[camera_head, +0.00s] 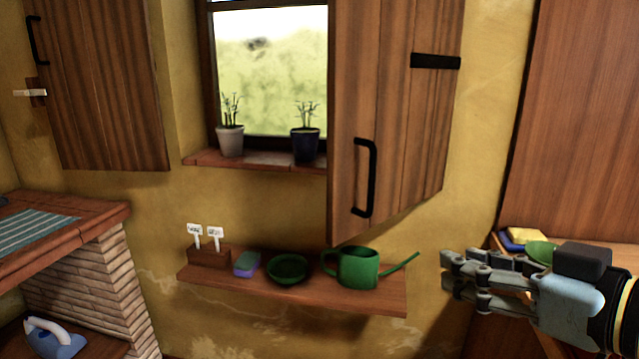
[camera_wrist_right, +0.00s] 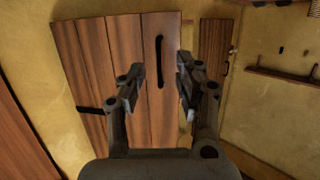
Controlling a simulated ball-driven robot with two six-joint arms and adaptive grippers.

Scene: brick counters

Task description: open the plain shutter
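Two brown plank shutters flank the window. The right shutter (camera_head: 395,110) has a black handle (camera_head: 364,178) near its left edge and a black strap (camera_head: 435,61) at its right. It stands ajar, its handle edge nearer me, hiding the window's right part. The left shutter (camera_head: 100,80) lies swung back beside the window, its handle at its far left. Both look plain; I cannot tell which is meant. My right gripper (camera_head: 447,279) is right of and below the right shutter, apart from it. In the right wrist view its open fingers (camera_wrist_right: 158,85) are empty, with a shutter (camera_wrist_right: 125,60) beyond.
A wall shelf (camera_head: 225,283) below the window holds a green watering can (camera_head: 358,268), a green bowl (camera_head: 288,269), a sponge and a label box. Two potted plants stand on the sill (camera_head: 260,160). A brick counter (camera_head: 95,280) is at left, a wooden table at right.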

